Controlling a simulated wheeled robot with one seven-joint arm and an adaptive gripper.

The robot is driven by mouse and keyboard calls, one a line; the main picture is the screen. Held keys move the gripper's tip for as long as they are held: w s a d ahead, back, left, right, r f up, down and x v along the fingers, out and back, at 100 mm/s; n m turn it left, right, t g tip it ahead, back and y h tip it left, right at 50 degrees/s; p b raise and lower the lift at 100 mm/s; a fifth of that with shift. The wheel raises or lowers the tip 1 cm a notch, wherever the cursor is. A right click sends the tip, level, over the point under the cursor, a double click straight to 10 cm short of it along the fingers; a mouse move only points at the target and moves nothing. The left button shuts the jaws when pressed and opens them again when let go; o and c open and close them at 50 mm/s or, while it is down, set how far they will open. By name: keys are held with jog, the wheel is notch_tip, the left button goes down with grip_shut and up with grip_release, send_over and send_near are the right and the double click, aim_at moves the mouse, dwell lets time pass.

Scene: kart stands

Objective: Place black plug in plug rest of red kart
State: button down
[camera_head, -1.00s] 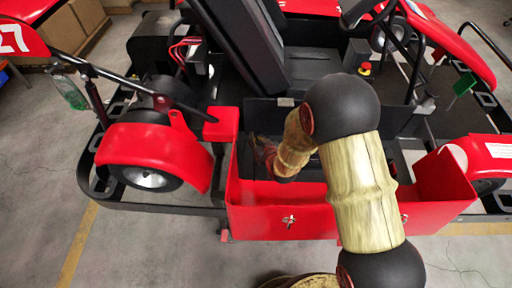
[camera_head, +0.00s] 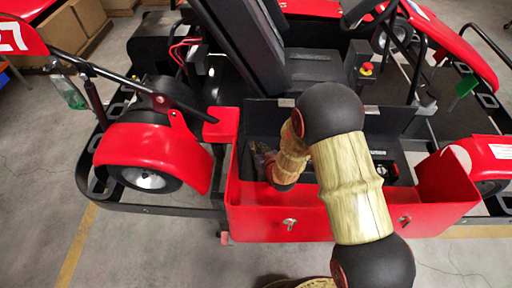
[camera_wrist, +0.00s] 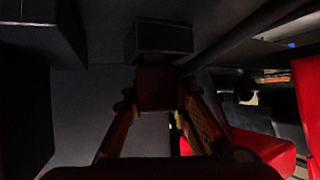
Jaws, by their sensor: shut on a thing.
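The red kart (camera_head: 153,146) stands in front of me with its red side box (camera_head: 275,222) open at the top. My gripper (camera_head: 258,160) reaches down into the left part of this box, partly hidden by my wrist. In the wrist view my gripper (camera_wrist: 156,100) has its fingers closed around a small dark block, which I take to be the black plug (camera_wrist: 155,88). A dark box-like shape (camera_wrist: 165,40) lies just beyond the fingertips. The view is too dark to tell whether it is the plug rest or whether the block touches it.
The box's red walls stand close around my gripper. The kart's black seat (camera_head: 240,45) rises behind the box. A grey unit with a red knob (camera_head: 366,69) is at the back right. Cardboard boxes (camera_head: 88,25) stand at the far left. The front floor is open.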

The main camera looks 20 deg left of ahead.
aim_at(259, 150)
jog(key=shift+f, duration=0.3)
jog(key=c, duration=1.5)
grip_release()
jog(key=shift+r, duration=0.1)
jog(key=shift+c, duration=0.2)
jog(key=shift+r+p, duration=0.55)
jog(key=shift+p, duration=0.05)
jog(key=v, duration=0.7)
jog(key=shift+s+d+r, duration=0.1)
jog(key=shift+s+d, duration=0.05)
jog(key=shift+s, duration=0.05)
